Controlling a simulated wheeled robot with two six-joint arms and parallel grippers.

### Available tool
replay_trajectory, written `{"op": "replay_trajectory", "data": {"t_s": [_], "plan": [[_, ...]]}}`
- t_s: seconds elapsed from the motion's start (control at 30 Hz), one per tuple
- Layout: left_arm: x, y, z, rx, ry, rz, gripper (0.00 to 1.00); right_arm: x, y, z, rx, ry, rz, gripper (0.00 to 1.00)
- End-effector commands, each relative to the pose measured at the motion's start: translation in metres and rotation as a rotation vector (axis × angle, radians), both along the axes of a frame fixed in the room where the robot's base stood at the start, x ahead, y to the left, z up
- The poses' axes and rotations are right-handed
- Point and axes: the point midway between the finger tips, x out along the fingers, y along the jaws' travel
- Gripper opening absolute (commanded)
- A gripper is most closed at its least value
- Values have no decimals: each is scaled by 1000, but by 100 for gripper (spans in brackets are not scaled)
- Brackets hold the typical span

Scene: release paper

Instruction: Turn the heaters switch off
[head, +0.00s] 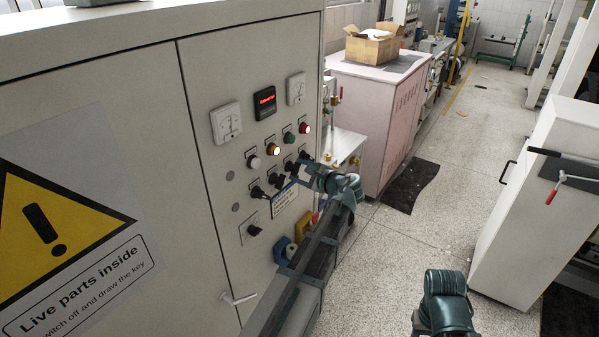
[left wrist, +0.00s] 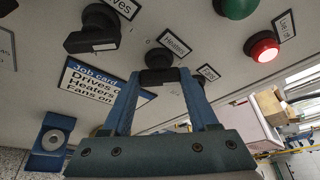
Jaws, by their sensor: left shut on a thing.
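The heaters switch is a black rotary knob (left wrist: 158,58) with a "Heaters" label (left wrist: 175,42) beside it in the left wrist view. My left gripper (left wrist: 160,80) is shut on the knob, with one blue finger on each side. In the head view my left gripper (head: 299,171) reaches the switch row on the grey cabinet, below the lamps, and partly hides the heaters switch (head: 290,165). The fingers hide part of the knob, so its exact angle is hard to tell. My right arm shows at the bottom right, but its fingers do not show.
The drives switch (left wrist: 95,30) and fans label (left wrist: 207,72) flank the heaters switch. A job card (left wrist: 95,85) is below. A red lamp (head: 304,128) and an amber lamp (head: 272,149) glow.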

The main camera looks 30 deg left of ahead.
Motion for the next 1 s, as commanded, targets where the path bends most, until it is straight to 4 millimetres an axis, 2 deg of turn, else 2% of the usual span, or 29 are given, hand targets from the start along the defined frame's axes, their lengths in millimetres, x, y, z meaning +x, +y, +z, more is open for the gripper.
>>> {"op": "replay_trajectory", "data": {"t_s": [0.27,1.0], "plan": [[-3,0,-5,-13,-165,1,4,0,0,-16,0,0,-1,50],[-2,0,-11,-71,-863,0,4,0,0,-77,0,0,-1,50]]}}
